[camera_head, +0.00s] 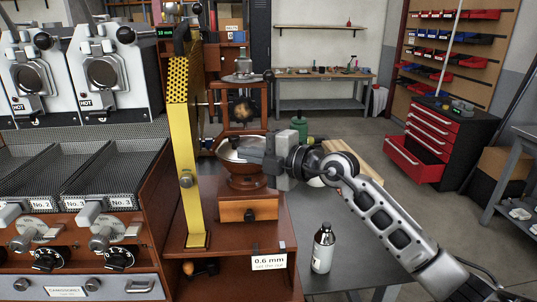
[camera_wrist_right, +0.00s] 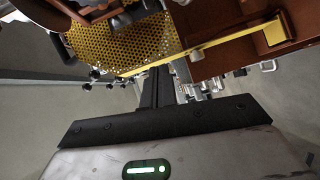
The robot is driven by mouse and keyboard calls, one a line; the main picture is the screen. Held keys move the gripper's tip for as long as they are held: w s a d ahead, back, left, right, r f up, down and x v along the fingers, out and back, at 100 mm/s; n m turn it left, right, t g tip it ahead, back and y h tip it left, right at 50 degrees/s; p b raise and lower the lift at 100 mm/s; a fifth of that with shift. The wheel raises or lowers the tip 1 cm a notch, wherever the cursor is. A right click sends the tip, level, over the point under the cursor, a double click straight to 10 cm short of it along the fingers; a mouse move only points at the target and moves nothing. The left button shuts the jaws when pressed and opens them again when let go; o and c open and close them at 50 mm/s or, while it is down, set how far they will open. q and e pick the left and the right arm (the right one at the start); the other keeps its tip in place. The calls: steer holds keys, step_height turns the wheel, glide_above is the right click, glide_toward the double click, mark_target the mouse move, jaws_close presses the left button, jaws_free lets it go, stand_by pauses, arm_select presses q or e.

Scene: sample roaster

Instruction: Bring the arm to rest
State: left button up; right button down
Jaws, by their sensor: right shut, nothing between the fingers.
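My right gripper (camera_head: 243,151) reaches in from the right with its fingers pointing left. It is shut and empty, in front of the hand grinder (camera_head: 248,208) and overlapping its bowl in the picture; I cannot tell if they touch. The grinder has a wooden base with a drawer and stands on a brown wooden shelf. In the right wrist view the dark fingers (camera_wrist_right: 157,88) are together, pointing toward the yellow perforated panel (camera_wrist_right: 120,42), which shows upside down. My left gripper is not in view.
The sample roaster (camera_head: 75,180) with trays and knobs fills the left. The yellow perforated panel (camera_head: 186,150) stands left of my gripper. Open floor lies behind, before a red drawer cabinet (camera_head: 440,130).

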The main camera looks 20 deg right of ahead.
steer(key=s+d, duration=0.2)
steer(key=s, duration=0.3)
steer(key=s+a+f+m+g+h, duration=0.1)
steer(key=s+a+f+m+h, duration=0.1)
steer(key=s+f+m, duration=0.5)
steer(key=s+a+f+m+g+h, duration=0.1)
steer(key=s+f+m, duration=0.6)
steer(key=f, duration=1)
steer(key=s+a+f+m+g+h, duration=0.1)
steer(key=s+a+f+m+h, duration=0.3)
steer(key=s+f+m, duration=0.3)
steer(key=s+f, duration=0.3)
steer(key=f, duration=0.3)
steer(key=shift+s+g+b, duration=0.2)
steer(key=shift+g+b, duration=0.1)
steer(key=shift+g, duration=0.1)
steer(key=shift+a, duration=0.1)
